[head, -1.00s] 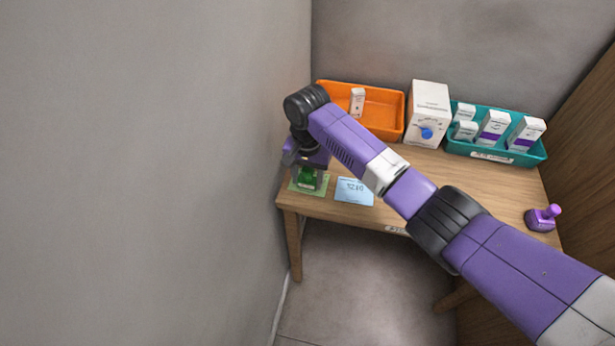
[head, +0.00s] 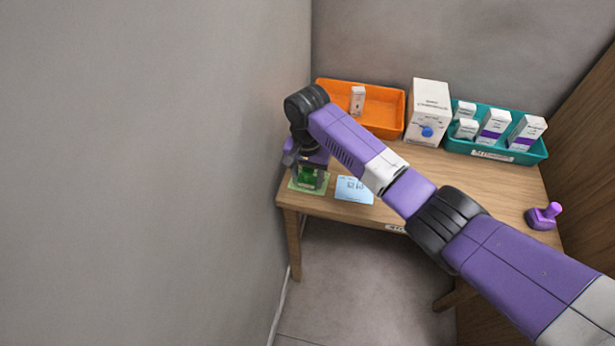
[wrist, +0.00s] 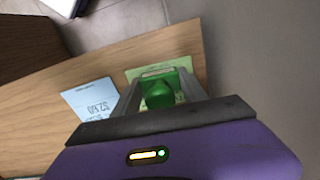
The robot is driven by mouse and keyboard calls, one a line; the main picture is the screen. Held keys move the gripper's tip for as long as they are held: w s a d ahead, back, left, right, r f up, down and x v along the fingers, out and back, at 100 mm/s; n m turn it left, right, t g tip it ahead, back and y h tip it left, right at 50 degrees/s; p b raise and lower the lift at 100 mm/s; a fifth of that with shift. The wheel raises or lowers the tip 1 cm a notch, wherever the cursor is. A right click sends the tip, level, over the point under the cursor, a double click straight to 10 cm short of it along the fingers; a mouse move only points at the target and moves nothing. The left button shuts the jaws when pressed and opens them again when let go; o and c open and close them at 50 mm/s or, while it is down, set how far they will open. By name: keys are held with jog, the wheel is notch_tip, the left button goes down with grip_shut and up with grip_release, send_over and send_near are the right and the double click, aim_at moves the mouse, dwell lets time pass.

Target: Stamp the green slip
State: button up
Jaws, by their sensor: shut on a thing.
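A green stamp (head: 307,179) is between the fingers of my gripper (head: 309,175), at the table's left end. The wrist view also shows the green stamp (wrist: 158,97), with a finger on each side, so my gripper (wrist: 160,88) is shut on it. The green slip (head: 296,187) lies flat under the stamp; part of the green slip (wrist: 134,73) shows past it in the wrist view. The stamp looks upright and at or just above the slip; I cannot tell if they touch. The slip's middle is hidden.
A blue slip (head: 354,191) lies just right of the green one. A purple stamp (head: 543,216) stands at the right end. An orange tray (head: 383,131), a white box (head: 429,105) and a teal tray (head: 538,158) with several boxes line the back. The wall is close on the left.

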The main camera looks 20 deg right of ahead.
aim_at(307, 169)
notch_tip(307, 169, up, 7)
jog(key=p, duration=0.7)
dwell(0.3)
dwell(0.8)
